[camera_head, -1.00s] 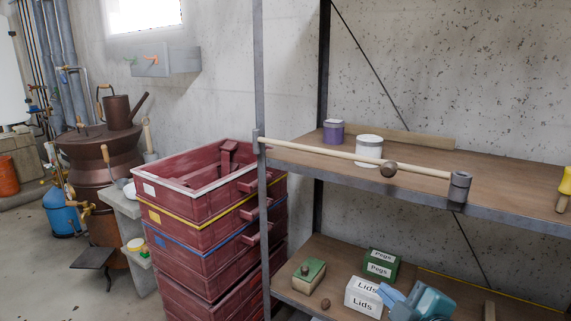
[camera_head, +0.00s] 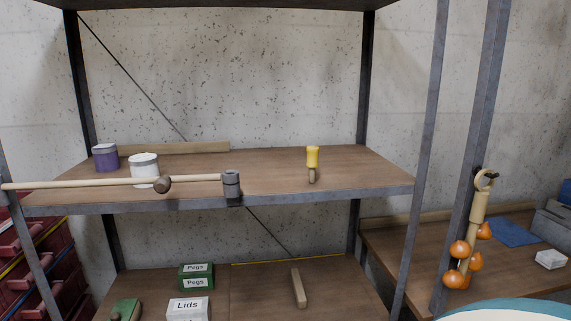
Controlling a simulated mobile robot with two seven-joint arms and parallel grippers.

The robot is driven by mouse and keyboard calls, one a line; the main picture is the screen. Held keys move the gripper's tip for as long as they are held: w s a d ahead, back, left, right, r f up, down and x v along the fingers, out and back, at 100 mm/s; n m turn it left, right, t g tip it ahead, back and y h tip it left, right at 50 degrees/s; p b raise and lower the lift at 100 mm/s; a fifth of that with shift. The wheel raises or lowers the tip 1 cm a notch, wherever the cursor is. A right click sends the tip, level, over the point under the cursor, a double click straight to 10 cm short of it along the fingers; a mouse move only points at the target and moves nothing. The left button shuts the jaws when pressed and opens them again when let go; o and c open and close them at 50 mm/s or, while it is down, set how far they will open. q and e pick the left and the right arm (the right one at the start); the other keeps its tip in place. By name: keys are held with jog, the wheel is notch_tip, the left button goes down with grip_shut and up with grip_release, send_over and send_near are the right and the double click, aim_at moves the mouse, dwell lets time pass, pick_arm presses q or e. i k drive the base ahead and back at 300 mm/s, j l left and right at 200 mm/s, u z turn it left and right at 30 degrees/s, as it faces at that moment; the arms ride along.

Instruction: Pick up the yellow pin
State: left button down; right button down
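The yellow pin (camera_head: 313,157) stands upright on the upper wooden shelf, right of the middle. It has a yellow top and a narrower wood-coloured lower part near the shelf's front. Neither of my grippers shows in the head view now.
A metal post (camera_head: 424,130) rises at right. The shelf around the pin is clear.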

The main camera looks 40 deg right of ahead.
aim_at(313, 152)
jog(key=z, duration=1.5)
